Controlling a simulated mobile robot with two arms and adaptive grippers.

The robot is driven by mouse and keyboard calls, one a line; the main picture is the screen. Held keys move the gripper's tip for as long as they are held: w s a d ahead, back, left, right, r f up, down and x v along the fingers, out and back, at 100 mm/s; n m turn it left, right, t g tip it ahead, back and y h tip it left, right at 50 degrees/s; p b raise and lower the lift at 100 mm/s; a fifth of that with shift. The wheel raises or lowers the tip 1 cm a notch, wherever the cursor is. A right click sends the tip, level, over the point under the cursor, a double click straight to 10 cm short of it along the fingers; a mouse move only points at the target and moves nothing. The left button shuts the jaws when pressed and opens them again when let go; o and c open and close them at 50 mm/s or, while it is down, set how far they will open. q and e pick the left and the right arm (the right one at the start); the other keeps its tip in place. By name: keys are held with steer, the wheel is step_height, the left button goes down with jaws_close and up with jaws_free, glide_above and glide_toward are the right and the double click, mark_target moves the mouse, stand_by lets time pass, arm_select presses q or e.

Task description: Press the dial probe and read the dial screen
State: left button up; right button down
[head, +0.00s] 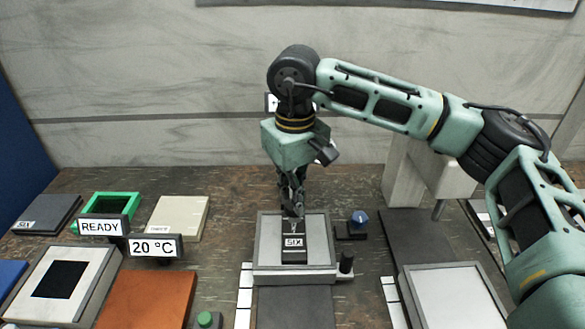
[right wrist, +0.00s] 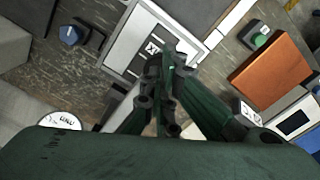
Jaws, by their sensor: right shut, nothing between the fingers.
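My right gripper (head: 292,212) points down, shut and empty, over a small black block labelled SIX (head: 294,243). Whether the fingertips touch the block cannot be told. The block lies on a raised grey plate. In the right wrist view my right gripper (right wrist: 168,62) is close to the block's label (right wrist: 152,48). A round white dial face (right wrist: 62,121) with dark marks, too small to read, shows at the lower left there, partly cut off by my wrist. In the head view a thin grey rod (head: 438,210) hangs under a pale block (head: 440,178), right of the gripper. My left gripper is out of view.
A blue knob (head: 359,218) stands right of the plate. READY (head: 101,226) and 20 °C (head: 154,247) signs, a green tray (head: 119,201) and an orange pad (head: 148,299) are at left. A pale pad (head: 455,295) lies at front right, beneath my right arm.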

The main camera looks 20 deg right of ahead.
steer(key=shift+r+p, duration=1.25)
steer(key=shift+r, duration=1.15)
steer(key=shift+r, duration=0.35)
step_height(320, 180, up, 11)
steer(key=shift+r, duration=0.15)
